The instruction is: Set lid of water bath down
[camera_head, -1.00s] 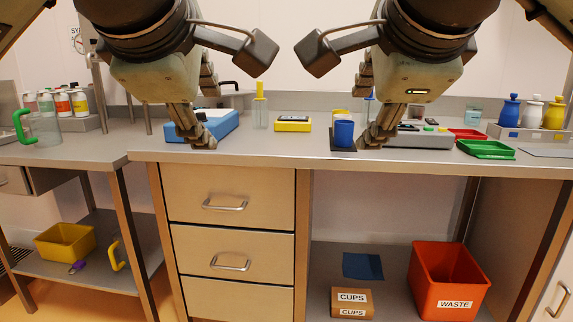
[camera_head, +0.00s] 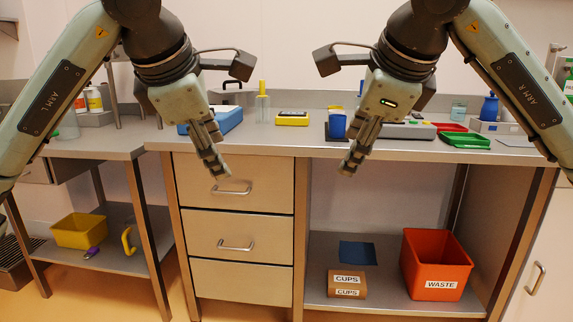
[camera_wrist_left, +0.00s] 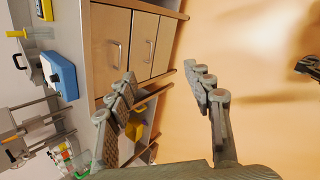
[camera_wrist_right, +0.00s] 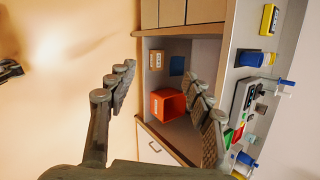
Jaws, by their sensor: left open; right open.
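A grey body with a dark handle on top (camera_head: 232,92), perhaps the water bath with its lid, stands at the back of the bench behind a blue box (camera_head: 226,118). It also shows beside the blue box in the left wrist view (camera_wrist_left: 30,70). I cannot tell lid from body. My left gripper (camera_head: 215,160) is open and empty in front of the drawers, fingers pointing down. My right gripper (camera_head: 354,160) is open and empty in front of the bench edge. In the left wrist view (camera_wrist_left: 165,95) and the right wrist view (camera_wrist_right: 158,88), nothing lies between the fingers.
On the bench stand a yellow device (camera_head: 292,118), a blue cup (camera_head: 338,125), a grey instrument (camera_head: 405,131), a green tray (camera_head: 465,141) and a red tray (camera_head: 449,127). Below are an orange waste bin (camera_head: 437,262) and a cups box (camera_head: 346,284). A side table (camera_head: 95,146) adjoins at left.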

